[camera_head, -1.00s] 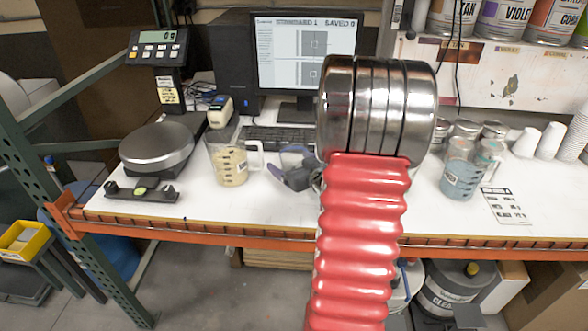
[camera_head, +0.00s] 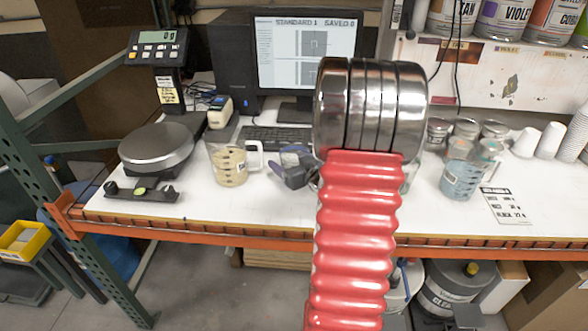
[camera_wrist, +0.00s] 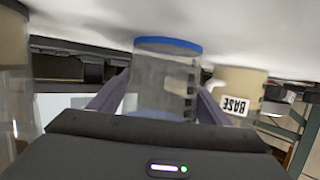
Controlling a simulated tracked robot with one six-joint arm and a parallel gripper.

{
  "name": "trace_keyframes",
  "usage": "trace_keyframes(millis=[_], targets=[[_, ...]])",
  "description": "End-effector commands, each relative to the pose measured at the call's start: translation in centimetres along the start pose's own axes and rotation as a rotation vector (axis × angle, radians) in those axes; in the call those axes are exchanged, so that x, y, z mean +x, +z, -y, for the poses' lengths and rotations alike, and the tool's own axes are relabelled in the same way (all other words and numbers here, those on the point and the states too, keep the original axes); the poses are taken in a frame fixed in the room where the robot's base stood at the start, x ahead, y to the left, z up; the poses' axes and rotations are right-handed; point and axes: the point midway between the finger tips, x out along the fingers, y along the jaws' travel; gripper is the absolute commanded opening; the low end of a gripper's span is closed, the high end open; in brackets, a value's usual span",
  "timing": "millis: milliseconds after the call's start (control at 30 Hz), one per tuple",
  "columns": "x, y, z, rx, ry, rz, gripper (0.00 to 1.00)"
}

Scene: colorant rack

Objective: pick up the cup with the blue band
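The cup with the blue band (camera_wrist: 166,80) is clear, with dark marks on its side and the band at the end by the white table. It shows upside down in the wrist view. My gripper (camera_wrist: 163,88) is open, with one grey-purple finger to each side of the cup and small gaps visible. The cup's near end is partly hidden by my gripper's body. In the head view, my gripper (camera_head: 293,168) is partly behind my red arm, and I cannot make out the blue band there.
A scale (camera_head: 156,146) is at the left. A blue-filled jug (camera_head: 460,178) and white cups (camera_head: 548,142) are at the right.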

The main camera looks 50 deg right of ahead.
Motion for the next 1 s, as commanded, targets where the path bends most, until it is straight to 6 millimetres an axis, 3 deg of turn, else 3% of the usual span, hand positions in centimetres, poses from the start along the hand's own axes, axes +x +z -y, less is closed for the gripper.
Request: trace_keyframes(millis=[333, 733, 1000], targets=[[0.0, 0.0, 0.0, 0.000, 0.000, 0.000, 0.46], [-0.2, -0.6, 0.0, -0.002, 0.000, -0.002, 0.45], [-1.1, -3.6, 0.0, -0.004, 0.000, -0.004, 0.45]])
